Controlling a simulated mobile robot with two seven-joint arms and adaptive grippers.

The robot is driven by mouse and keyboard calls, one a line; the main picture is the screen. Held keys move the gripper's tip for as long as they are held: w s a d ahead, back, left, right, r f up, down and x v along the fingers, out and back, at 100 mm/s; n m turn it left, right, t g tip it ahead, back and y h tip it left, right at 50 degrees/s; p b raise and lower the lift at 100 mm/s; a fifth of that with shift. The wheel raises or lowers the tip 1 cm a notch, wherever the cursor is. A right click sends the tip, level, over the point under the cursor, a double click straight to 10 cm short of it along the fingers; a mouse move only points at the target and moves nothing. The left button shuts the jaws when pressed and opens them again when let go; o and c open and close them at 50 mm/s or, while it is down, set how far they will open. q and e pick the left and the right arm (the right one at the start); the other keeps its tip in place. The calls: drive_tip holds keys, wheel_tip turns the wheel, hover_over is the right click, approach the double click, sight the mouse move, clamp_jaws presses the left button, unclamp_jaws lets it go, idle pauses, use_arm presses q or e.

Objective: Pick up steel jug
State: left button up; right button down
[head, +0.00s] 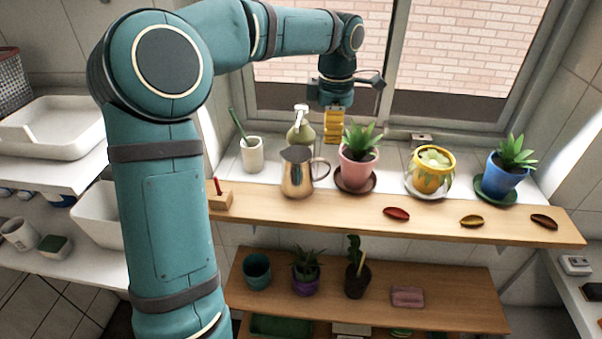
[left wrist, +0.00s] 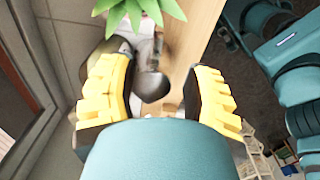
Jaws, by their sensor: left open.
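The steel jug (head: 297,175) stands upright on the wooden upper shelf by the window, its handle toward the right. My left gripper (head: 334,125) points down above and behind the jug, slightly to its right, apart from it in the head view. In the left wrist view the two yellow fingers of my left gripper (left wrist: 156,95) are spread apart with nothing held. A dark grey metal shape, apparently the jug (left wrist: 153,86), shows between them, partly cut off by the gripper. My right gripper is in neither view.
A pink pot (head: 358,170) with a spiky plant stands close right of the jug. A soap bottle (head: 300,130) stands behind it, a white cup (head: 252,154) to its left. Yellow (head: 431,172) and blue (head: 502,178) pots stand farther right. The window is close behind.

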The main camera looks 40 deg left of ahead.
sight(329, 163)
use_arm(q)
wheel_tip(329, 163, down, 10)
drive_tip(key=shift+a+f+b, duration=0.1)
drive_tip(key=shift+b, duration=0.35)
clamp_jaws()
